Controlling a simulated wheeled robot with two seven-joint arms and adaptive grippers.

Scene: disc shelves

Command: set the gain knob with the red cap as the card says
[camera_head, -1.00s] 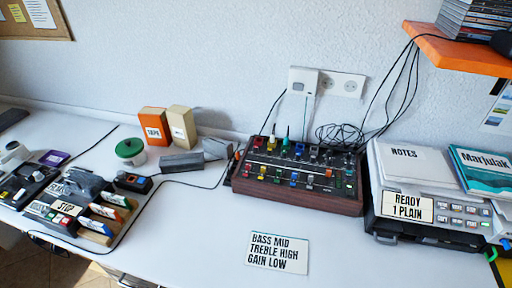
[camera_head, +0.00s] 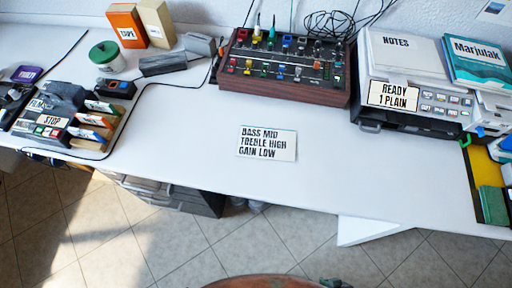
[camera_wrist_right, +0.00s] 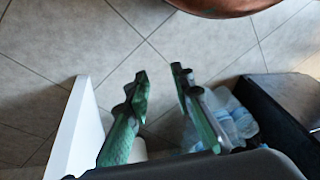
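The mixer (camera_head: 300,93), a dark panel in a wooden case, stands at the back of the white desk in the head view. Its panel carries several small coloured caps, some reddish; they are too small to tell which is the gain knob or how it is set. The card (camera_head: 267,144) lies in front of it and reads BASS MID, TREBLE HIGH, GAIN LOW. My right gripper (camera_wrist_right: 160,80) is open and empty over the floor in the right wrist view, with green-sided fingers. A bit of it (camera_head: 336,284) shows at the head view's bottom edge, well away from the mixer. My left gripper is out of view.
A printer (camera_head: 415,100) with notes and a book stands right of the mixer. A round brown top (camera_head: 265,282) stands before the desk. The desk around the card is clear.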

